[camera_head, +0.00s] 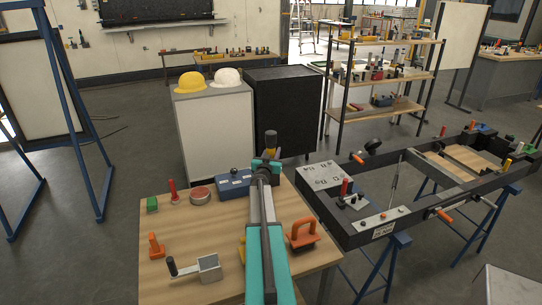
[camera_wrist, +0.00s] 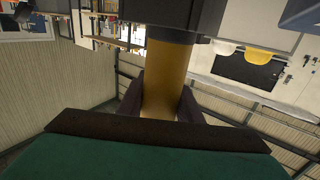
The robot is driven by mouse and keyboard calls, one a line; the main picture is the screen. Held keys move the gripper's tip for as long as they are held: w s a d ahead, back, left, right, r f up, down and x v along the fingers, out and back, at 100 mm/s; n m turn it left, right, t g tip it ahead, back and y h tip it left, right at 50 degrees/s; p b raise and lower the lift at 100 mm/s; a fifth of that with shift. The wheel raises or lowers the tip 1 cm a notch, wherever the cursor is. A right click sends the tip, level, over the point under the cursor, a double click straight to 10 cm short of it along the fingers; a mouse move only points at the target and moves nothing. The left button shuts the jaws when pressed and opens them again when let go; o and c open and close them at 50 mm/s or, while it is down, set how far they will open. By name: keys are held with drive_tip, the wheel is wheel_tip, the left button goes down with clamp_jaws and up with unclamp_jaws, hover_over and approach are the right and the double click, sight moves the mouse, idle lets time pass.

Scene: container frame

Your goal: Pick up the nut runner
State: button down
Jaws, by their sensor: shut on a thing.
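The nut runner, with a yellow cylindrical body (camera_wrist: 165,72) and a wider dark part (camera_wrist: 170,15), is between my two dark fingers in the wrist view. My gripper (camera_wrist: 160,105) is shut on the yellow body, one finger on each side. In the head view, my gripper (camera_head: 267,158) is at the far end of my teal arm, above the back of the wooden table. The dark part of the nut runner (camera_head: 270,138) sticks up there, in front of the black cabinet. My arm hides its lower end, so I cannot tell its clearance from the table.
On the wooden table (camera_head: 185,230) are a blue box (camera_head: 233,184), a red round tin (camera_head: 201,195), an orange-handled tool (camera_head: 302,234) and a grey metal block (camera_head: 209,268). A dark frame on blue trestles (camera_head: 388,228) stands right. A black cabinet (camera_head: 283,108) stands behind.

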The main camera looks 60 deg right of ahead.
drive_tip(key=shift+r, duration=0.25)
wheel_tip(320, 180, up, 28)
drive_tip(key=p, duration=0.6)
drive_tip(key=shift+f+p, duration=0.15)
drive_tip(key=shift+p, duration=0.2)
drive_tip(key=shift+w, duration=0.1)
idle(0.4)
